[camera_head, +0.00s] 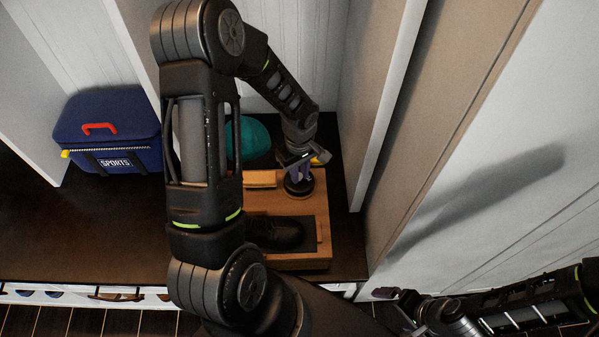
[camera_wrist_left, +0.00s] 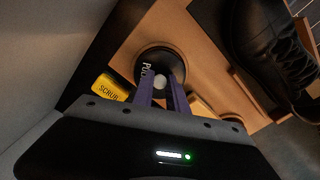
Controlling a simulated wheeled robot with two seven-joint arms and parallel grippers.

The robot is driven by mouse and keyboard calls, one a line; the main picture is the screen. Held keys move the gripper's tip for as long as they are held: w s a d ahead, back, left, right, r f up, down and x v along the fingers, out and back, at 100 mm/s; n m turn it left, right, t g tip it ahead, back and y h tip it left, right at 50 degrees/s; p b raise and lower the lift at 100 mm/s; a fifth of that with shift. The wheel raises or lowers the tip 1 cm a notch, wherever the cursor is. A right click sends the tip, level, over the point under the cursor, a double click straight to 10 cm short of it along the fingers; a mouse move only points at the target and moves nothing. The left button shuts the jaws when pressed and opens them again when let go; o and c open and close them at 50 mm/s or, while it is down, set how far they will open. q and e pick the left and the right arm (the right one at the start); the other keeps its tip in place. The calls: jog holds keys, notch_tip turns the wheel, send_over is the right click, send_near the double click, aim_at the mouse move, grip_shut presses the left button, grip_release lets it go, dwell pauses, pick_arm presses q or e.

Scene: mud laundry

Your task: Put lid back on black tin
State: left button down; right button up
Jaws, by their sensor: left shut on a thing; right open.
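My left gripper (camera_head: 301,175) points down over the right part of a wooden stand. Its purple fingers, also in the left wrist view (camera_wrist_left: 163,88), are shut on the pale round knob of a black lid (camera_wrist_left: 145,56). The lid carries light lettering beginning "POL". In the head view the black tin (camera_head: 300,191) shows as a dark round shape under the fingers. Lid and tin overlap in both views, so I cannot tell whether they touch. My right gripper (camera_head: 392,298) is open and empty at the bottom right, partly hidden by its own arm.
A black shoe (camera_head: 275,232) lies on the wooden stand (camera_head: 300,262). A yellow "SCRUB" item (camera_wrist_left: 109,88) and a tan block (camera_head: 262,179) are near the tin. A teal cap-like item (camera_head: 252,140) and blue sports bag (camera_head: 108,130) stand behind. A cubicle wall is close at right.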

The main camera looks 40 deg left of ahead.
dwell(0.4)
pick_arm(q)
jog(key=c, duration=1.3)
grip_release()
jog(key=shift+o, duration=0.8)
jog(key=o, duration=0.4)
jog(key=shift+r+p, duration=2.15)
jog(key=shift+r, duration=1.35)
jog(key=shift+c, duration=0.5)
